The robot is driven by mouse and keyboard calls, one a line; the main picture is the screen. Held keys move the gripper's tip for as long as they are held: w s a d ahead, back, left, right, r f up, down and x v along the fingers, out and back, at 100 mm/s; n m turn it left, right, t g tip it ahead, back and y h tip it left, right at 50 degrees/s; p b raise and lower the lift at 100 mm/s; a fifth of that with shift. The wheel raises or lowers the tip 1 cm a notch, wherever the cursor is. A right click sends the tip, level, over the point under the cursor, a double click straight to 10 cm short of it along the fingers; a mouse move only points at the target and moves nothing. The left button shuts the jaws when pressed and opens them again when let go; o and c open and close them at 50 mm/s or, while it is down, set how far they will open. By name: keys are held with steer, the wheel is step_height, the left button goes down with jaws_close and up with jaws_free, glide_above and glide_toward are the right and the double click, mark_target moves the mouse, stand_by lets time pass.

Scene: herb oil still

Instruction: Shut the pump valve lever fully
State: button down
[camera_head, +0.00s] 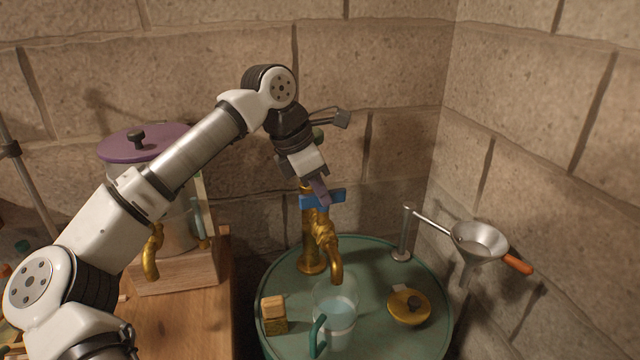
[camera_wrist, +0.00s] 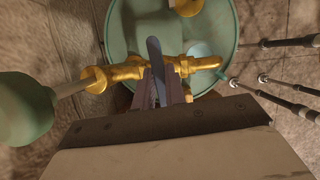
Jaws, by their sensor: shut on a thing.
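The pump valve lever (camera_head: 337,195) is a blue bar on top of a brass tap (camera_head: 325,238). It also shows in the wrist view (camera_wrist: 154,48), where it lies crosswise over the brass pipe (camera_wrist: 122,72). My gripper (camera_head: 321,192) reaches down to the lever from above. In the wrist view my gripper's purple fingers (camera_wrist: 163,90) stand one on each side of the lever and are shut on it. The fingers hide part of the lever and the valve under it.
A green round table (camera_head: 385,338) holds a glass jug (camera_head: 336,310) under the spout, a small wooden-topped block (camera_head: 274,314) and a brass lid (camera_head: 409,306). A funnel (camera_head: 480,240) hangs at right. A purple-lidded vessel (camera_head: 145,143) stands at left. Stone walls close the corner.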

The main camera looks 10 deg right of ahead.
steer(key=shift+r+m, duration=0.1)
steer(key=shift+m, duration=0.4)
steer(key=shift+g, duration=0.3)
steer(key=c, duration=1.5)
jaws_free()
steer(key=shift+o, duration=0.2)
steer(key=v, duration=1.3)
steer(key=shift+r, duration=0.35)
steer(key=shift+a, duration=0.1)
